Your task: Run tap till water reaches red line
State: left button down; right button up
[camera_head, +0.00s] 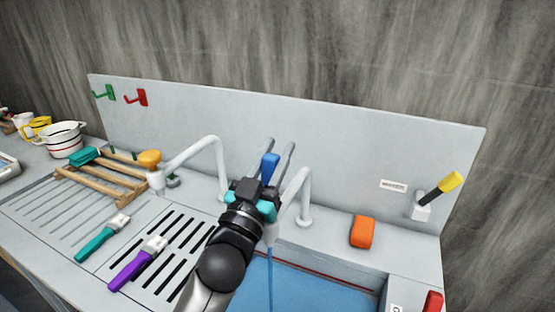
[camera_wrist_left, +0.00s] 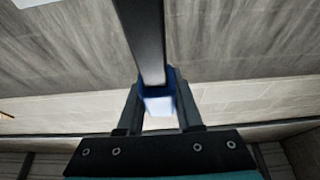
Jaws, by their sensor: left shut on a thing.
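My left gripper (camera_head: 277,150) is shut on a blue tap handle (camera_head: 270,168); the handle also shows between its fingers in the left wrist view (camera_wrist_left: 158,104). A white curved tap spout (camera_head: 304,192) stands just right of the gripper. A thin stream of water (camera_head: 270,280) falls into the sink. Blue water (camera_head: 310,292) covers the visible part of the sink. A thin red line (camera_head: 335,275) runs along the sink's back wall, close above the water's edge. My arm hides part of the tap and sink. My right gripper is not in view.
A second white spout (camera_head: 208,148) and an orange knob (camera_head: 149,159) stand left. Teal (camera_head: 98,242) and purple (camera_head: 133,269) brushes lie on the drainer. A wooden rack (camera_head: 105,182) is behind them. An orange block (camera_head: 362,231) and yellow-tipped lever (camera_head: 440,190) are right.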

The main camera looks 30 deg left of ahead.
pick_arm(q)
jog(key=shift+r, duration=0.1)
jog(key=c, duration=0.6)
grip_release()
jog(key=shift+o, duration=0.2)
jog(key=shift+s, duration=0.1)
jog(key=shift+s+f, duration=0.25)
jog(key=shift+f, duration=0.05)
jog(key=b+v, duration=0.3)
jog(key=v, duration=1.1)
jog(key=shift+s, duration=0.2)
